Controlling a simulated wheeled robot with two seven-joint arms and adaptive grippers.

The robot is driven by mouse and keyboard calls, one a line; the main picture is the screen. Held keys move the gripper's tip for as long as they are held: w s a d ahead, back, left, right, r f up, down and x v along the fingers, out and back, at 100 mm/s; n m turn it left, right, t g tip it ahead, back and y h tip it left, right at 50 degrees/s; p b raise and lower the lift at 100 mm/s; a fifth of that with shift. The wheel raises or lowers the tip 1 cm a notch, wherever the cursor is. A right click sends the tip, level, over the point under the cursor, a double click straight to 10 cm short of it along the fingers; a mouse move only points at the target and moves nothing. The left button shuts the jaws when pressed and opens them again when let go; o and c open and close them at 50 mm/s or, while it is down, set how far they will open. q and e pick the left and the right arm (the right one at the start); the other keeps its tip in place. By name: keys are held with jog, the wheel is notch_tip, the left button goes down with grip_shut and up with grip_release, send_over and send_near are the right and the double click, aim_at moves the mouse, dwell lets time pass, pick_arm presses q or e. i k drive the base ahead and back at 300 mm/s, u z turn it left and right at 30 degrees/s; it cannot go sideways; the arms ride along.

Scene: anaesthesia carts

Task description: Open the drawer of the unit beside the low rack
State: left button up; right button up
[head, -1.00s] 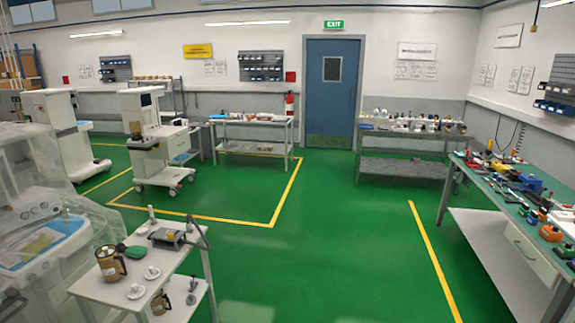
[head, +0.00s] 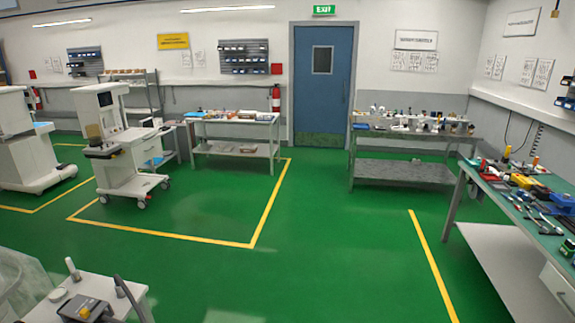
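A white wheeled anaesthesia cart (head: 118,172) stands on the green floor at the left of the head view. Its drawer front (head: 147,151) faces right and looks shut, though it is small at this distance. A grey shelf rack (head: 152,83) stands behind it against the wall. A second white cart (head: 22,155) is cut by the left edge. I cannot tell for sure which unit or rack the task names. Neither of my grippers is in view.
A white trolley (head: 95,290) with tools is close at bottom left. A low two-level table (head: 205,127) and a metal bench (head: 365,140) stand at the back. A green-topped workbench (head: 520,215) with a drawer is at right. The middle floor is clear.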

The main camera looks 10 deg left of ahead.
aim_at(138, 150)
jog(key=u, duration=0.1)
jog(key=i, duration=1.95)
jog(key=u, duration=0.7)
jog(key=i, duration=1.95)
jog(key=u, duration=1)
jog(key=i, duration=4.6)
jog(key=z, duration=0.05)
